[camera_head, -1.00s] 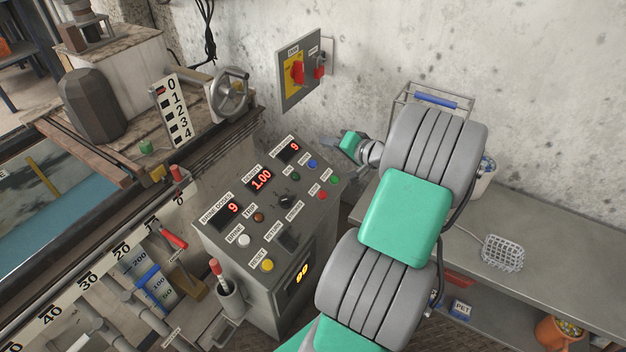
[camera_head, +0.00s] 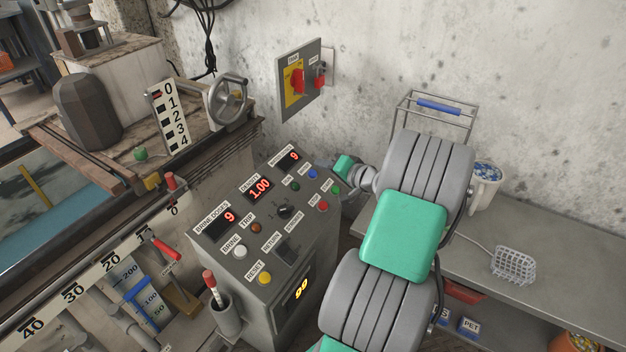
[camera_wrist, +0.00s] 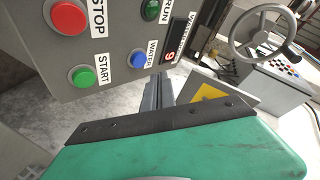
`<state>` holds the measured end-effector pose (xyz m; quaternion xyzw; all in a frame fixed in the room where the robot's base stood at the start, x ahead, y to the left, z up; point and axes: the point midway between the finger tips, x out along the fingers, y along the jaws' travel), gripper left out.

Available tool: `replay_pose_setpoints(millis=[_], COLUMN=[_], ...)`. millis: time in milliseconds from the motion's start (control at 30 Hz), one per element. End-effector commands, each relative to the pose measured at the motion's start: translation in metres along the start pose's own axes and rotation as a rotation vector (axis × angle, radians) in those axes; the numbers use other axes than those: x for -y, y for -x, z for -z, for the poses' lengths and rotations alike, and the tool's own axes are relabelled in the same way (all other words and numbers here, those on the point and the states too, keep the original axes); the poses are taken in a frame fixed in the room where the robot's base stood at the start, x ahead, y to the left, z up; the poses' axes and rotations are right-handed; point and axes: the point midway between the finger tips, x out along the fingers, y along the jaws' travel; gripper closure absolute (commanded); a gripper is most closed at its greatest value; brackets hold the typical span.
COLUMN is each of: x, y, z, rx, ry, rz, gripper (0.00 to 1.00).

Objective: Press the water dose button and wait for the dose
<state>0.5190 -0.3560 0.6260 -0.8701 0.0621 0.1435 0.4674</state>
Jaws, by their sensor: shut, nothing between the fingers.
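The blue water button (camera_wrist: 138,60) sits on the grey control panel (camera_wrist: 110,78) beside a WATER label, and it also shows in the head view (camera_head: 312,174). A red display above it (camera_head: 294,156) reads 9. My gripper (camera_wrist: 158,80) is shut and empty, its narrow grey fingers just right of and below the blue button in the wrist view. They look apart from the button; the depth gap is hard to judge. In the head view my gripper (camera_head: 338,168) is at the panel's right upper edge, its tips partly hidden.
Close to the water button are the green START (camera_wrist: 82,76), red STOP (camera_wrist: 68,16) and green RUN (camera_wrist: 150,10) buttons. A wall switch box (camera_head: 300,80) is behind the panel. A grey bench (camera_head: 480,262) with a wire basket (camera_head: 513,264) stands right.

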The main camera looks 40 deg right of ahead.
Motion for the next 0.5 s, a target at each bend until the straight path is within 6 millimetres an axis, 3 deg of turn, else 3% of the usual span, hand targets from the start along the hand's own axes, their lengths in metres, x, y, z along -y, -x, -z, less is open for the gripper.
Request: replay_pose_setpoints(millis=[200,500], x=[-0.0097,-0.0094], y=[-0.0126,-0.0130], z=[-0.0094,-0.0094], rx=[0.000,0.000], ry=[0.000,0.000], rz=[-0.001,-0.001], gripper=[1.00,1.00])
